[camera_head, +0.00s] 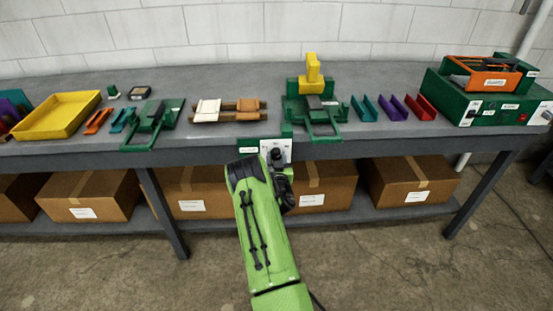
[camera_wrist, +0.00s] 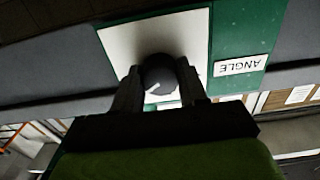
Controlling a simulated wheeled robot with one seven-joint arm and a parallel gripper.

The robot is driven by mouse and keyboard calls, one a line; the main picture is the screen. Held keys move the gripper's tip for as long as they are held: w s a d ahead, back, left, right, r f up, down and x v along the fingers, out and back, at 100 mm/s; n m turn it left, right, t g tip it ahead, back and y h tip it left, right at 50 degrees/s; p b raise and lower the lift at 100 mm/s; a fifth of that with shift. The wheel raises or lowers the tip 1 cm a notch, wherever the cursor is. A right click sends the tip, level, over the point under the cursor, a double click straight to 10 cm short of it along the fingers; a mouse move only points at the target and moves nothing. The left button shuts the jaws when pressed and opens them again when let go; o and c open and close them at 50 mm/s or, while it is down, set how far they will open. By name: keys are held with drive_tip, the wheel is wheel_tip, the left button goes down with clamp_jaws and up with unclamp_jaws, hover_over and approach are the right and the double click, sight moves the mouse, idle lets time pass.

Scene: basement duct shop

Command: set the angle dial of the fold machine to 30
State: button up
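The angle dial (camera_wrist: 160,75) is a dark round knob with a white pointer mark, on a white plate (camera_wrist: 125,42) set on a green panel. In the wrist view its mark points down and left. A label reading ANGLE (camera_wrist: 240,65) appears upside down beside the plate. My gripper (camera_wrist: 160,82) has a dark finger on each side of the knob, with no clear gap, and looks shut on it. Any scale numbers are unreadable or hidden. In the head view the green fold machine (camera_head: 316,118) stands above the panel at the bench's front edge, and my arm covers part of the panel.
The grey bench (camera_head: 225,80) holds a yellow tray (camera_head: 62,112), a second green tool (camera_head: 152,122), coloured channel pieces (camera_head: 391,107) and a green control box (camera_head: 480,106) at right. Cardboard boxes (camera_head: 412,180) sit on the shelf below. The floor in front is clear.

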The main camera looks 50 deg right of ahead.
drive_tip(key=c, duration=0.5)
drive_tip(key=shift+f+n, duration=0.1)
drive_tip(key=shift+n, duration=0.2)
drive_tip(key=n+b, duration=0.3)
drive_tip(key=n, duration=0.1)
drive_tip(key=shift+n, duration=0.3)
drive_tip(key=n+b, duration=0.1)
drive_tip(key=n, duration=0.5)
drive_tip(key=shift+b, duration=0.4)
drive_tip(key=n, duration=0.6)
drive_tip(key=shift+n, duration=0.3)
drive_tip(key=n+p, duration=0.1)
drive_tip(key=n, duration=0.5)
drive_tip(key=shift+r, duration=0.2)
